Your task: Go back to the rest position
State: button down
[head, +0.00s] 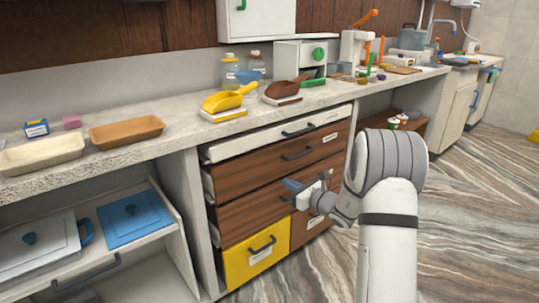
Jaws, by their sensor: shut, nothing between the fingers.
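My arm rises at the right of the head view and reaches left, low in front of the counter's drawers. My gripper (297,187) is in front of the brown lower drawer (246,205), below the counter top. It is shut and holds nothing that I can see. The fingers are small in the picture, and I cannot tell whether they touch the drawer front.
Above stand a white-fronted drawer (225,151) and a brown drawer (240,174); a yellow drawer (240,265) is below. The marble-patterned floor (480,215) at right is clear.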

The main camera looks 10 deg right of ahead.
jog(key=s+a+r+n+g+p, duration=0.6)
jog(key=s+r+n+p, duration=0.15)
jog(key=s+r, duration=0.35)
jog(key=s+a+r+n+g+p, duration=0.6)
jog(key=s+r+n, duration=0.3)
jog(key=s, duration=0.3)
jog(key=s+d+r+n+h+p, duration=0.4)
jog(key=s+r+n+h+p, duration=0.1)
jog(key=s, duration=0.3)
jog(key=s+d+r+n+h+p, duration=0.5)
jog(key=s+r+n+p, duration=0.1)
jog(key=s, duration=0.3)
jog(key=shift+s+n+p, duration=0.2)
jog(key=shift+n+p, duration=0.25)
jog(key=shift+p, duration=0.3)
